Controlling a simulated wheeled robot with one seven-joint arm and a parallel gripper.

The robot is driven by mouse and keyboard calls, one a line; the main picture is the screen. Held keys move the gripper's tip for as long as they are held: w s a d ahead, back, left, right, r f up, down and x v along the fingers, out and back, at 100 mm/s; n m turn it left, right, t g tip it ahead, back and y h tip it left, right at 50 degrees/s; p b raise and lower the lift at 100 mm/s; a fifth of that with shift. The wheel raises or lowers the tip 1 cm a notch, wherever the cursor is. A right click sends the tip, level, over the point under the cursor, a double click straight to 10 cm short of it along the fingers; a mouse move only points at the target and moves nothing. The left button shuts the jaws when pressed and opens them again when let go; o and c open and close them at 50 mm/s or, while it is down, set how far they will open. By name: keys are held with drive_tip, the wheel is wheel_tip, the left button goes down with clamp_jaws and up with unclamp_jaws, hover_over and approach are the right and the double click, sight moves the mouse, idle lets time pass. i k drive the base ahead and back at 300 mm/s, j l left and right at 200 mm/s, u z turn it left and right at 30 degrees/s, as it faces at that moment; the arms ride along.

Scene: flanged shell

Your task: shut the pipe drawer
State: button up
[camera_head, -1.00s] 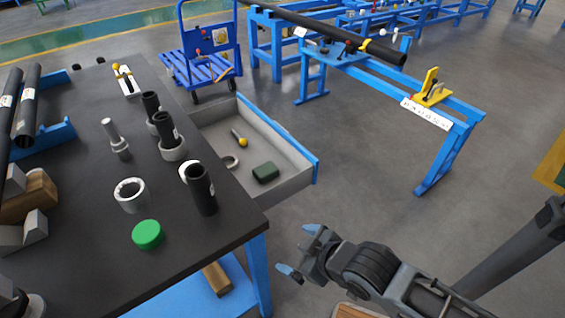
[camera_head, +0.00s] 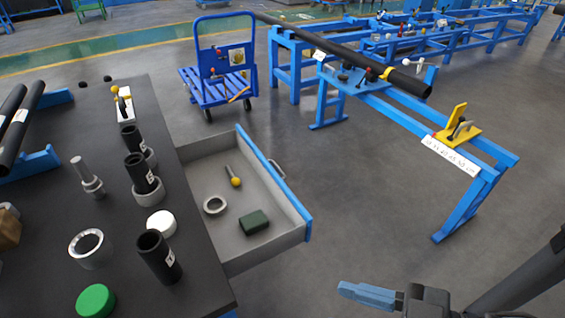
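The pipe drawer (camera_head: 233,267) is a grey box with a blue front, pulled out from the right side of the dark workbench (camera_head: 60,240). It holds a grey ring (camera_head: 215,206), a dark green block (camera_head: 254,222) and a yellow-tipped tool (camera_head: 233,178). A metal handle (camera_head: 277,169) shows on the outer side of the blue front. My gripper (camera_head: 368,295) is low in the picture, to the right of and nearer than the drawer, apart from it. Only one blue finger shows clearly, so its opening cannot be judged.
On the bench stand black pipes (camera_head: 158,257), a green cap (camera_head: 96,301), a white cap (camera_head: 161,223) and grey fittings. A blue cart (camera_head: 222,75) stands behind the drawer. A blue rack (camera_head: 462,205) with a long pipe is at right. Floor between drawer and rack is clear.

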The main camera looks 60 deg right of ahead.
sight(204, 161)
drive_tip(key=l, duration=0.5)
drive_tip(key=k+l+u, duration=0.15)
drive_tip(key=l, duration=0.85)
drive_tip(key=l+u, duration=0.1)
drive_tip(key=l, duration=0.4)
drive_tip(key=k+l, duration=0.15)
drive_tip(key=l, duration=0.35)
drive_tip(key=i+z, duration=0.2)
drive_tip(key=i, duration=0.15)
